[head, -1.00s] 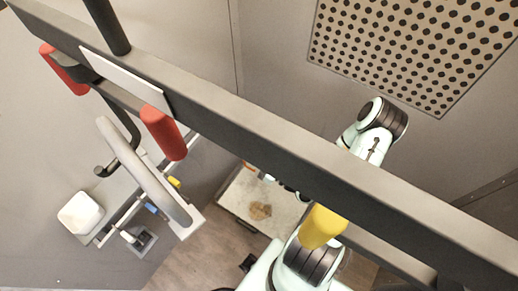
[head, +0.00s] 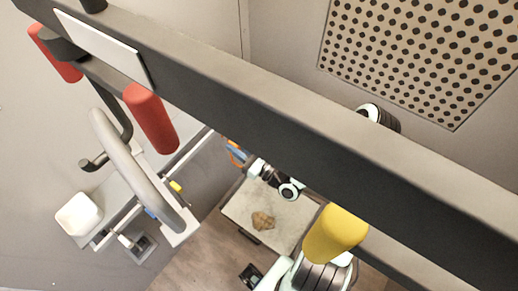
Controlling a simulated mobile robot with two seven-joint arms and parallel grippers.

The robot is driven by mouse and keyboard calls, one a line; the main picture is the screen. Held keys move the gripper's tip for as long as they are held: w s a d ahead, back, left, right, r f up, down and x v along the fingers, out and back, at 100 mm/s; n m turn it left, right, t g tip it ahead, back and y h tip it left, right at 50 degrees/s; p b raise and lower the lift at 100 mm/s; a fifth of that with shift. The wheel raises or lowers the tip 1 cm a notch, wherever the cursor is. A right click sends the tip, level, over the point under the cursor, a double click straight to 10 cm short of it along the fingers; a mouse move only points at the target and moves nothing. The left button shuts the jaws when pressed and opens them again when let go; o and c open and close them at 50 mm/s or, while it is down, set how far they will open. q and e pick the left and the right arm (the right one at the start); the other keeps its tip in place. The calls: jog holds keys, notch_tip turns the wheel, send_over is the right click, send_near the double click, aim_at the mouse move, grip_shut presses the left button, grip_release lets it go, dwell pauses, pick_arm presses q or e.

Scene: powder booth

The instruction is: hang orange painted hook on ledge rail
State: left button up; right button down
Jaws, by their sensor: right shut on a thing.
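My right gripper (head: 246,160) shows small and far down, past the lower edge of a dark beam. It is shut on the orange painted hook (head: 236,157), of which only a small orange piece shows at the jaws, beside a blue piece. A thin pale rail (head: 117,229) runs diagonally at the lower left, with small yellow and blue pieces along it; it looks like the ledge rail, but I cannot be sure. The hook is apart from this rail, to its right. My left gripper is not in view.
The large dark beam (head: 250,107) crosses the view and hides part of my arm. Red cylinders (head: 152,118), a yellow cylinder (head: 335,233) and a curved grey pipe (head: 135,170) are near it. A white container (head: 79,214) is at lower left; a stained pale panel (head: 285,222) lies below.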

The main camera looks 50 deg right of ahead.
jog(key=shift+f+b+x, duration=0.15)
jog(key=shift+f+x, duration=0.05)
jog(key=shift+x, duration=0.8)
jog(key=shift+f+b+x, duration=0.2)
jog(key=shift+x, duration=0.8)
jog(key=shift+f+b+x, duration=0.15)
jog(key=shift+f+x, duration=0.05)
jog(key=shift+x, duration=0.8)
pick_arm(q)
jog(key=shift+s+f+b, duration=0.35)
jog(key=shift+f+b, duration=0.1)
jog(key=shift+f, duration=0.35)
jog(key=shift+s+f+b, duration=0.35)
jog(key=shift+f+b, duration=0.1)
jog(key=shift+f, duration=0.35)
pick_arm(e)
jog(key=shift+w+f, duration=0.1)
jog(key=shift+f, duration=1.45)
